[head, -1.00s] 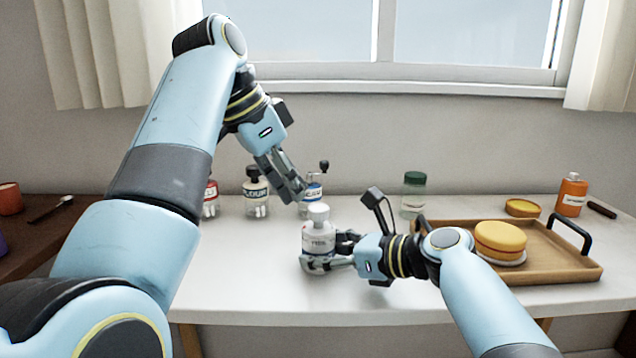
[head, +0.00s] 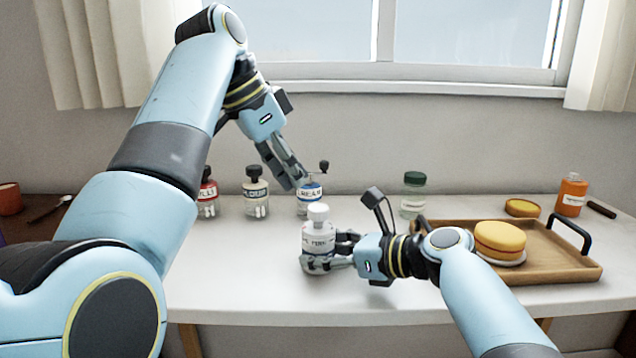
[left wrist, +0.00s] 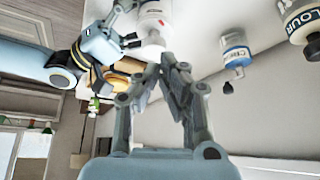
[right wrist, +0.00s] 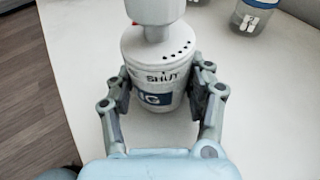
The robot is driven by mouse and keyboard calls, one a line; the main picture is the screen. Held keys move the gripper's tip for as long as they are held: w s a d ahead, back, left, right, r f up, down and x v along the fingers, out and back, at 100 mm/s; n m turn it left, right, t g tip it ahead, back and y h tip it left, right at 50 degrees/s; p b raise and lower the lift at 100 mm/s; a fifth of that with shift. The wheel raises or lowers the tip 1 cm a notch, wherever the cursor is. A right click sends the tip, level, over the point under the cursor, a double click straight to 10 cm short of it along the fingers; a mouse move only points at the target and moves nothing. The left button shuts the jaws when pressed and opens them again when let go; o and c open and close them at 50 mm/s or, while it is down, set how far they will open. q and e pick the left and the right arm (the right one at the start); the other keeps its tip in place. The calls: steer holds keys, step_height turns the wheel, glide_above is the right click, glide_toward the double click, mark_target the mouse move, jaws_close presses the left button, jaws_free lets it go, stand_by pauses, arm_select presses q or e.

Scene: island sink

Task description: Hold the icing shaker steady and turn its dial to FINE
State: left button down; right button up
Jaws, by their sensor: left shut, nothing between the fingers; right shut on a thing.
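The icing shaker (head: 318,238) is a white can with a dark blue label and a white knob on top. It stands upright near the table's front middle. My right gripper (head: 325,262) is shut around its lower body. In the right wrist view the shaker (right wrist: 157,85) shows the word SHUT and a row of dark dots near its top; I cannot tell the dial's setting. My left gripper (head: 298,186) is shut and empty, above and behind the shaker, apart from its knob. It also shows shut in the left wrist view (left wrist: 168,62).
A green-lidded jar (head: 413,196) stands right. A wooden tray (head: 560,262) holds a yellow cake (head: 500,238). The front table is clear.

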mark_target(318, 217)
arm_select(q)
steer(key=shift+f, duration=2.6)
steer(key=shift+d, duration=0.25)
